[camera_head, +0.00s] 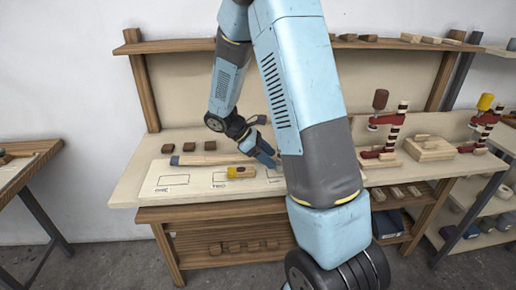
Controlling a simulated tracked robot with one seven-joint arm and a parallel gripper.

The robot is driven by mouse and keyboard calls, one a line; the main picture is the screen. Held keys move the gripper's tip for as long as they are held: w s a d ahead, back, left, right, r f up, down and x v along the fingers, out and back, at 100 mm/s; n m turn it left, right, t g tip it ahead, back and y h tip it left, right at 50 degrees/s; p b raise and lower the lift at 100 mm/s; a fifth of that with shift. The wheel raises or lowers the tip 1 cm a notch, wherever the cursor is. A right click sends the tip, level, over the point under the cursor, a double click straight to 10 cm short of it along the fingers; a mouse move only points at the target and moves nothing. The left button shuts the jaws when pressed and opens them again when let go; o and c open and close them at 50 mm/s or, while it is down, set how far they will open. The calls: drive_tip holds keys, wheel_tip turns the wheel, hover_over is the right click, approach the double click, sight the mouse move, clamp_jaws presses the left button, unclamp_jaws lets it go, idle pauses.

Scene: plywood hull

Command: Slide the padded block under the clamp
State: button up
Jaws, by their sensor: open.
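A red clamp with a brown handle (380,100) stands on the bench to the right of my arm, beside a striped light-and-dark stack. A second red clamp with a yellow handle (485,103) stands farther right. I cannot tell for sure which piece is the padded block; several small brown blocks (189,147) sit in a row at the back left of the bench. My gripper (267,162) is open, low over the bench near the marked board, left of both clamps. Its tips are small and partly hidden by my arm.
A white board (205,182) with marked boxes lies at the front left, with a yellow-and-brown piece (241,172) on it. A long wooden bar (205,159) lies behind. A pale wooden stack (429,149) stands between the clamps. My arm hides the bench middle.

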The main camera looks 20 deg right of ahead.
sight(275, 169)
drive_tip(key=shift+x, duration=1.9)
drive_tip(key=shift+c, duration=0.4)
drive_tip(key=shift+a, duration=0.1)
drive_tip(key=c, duration=1.1)
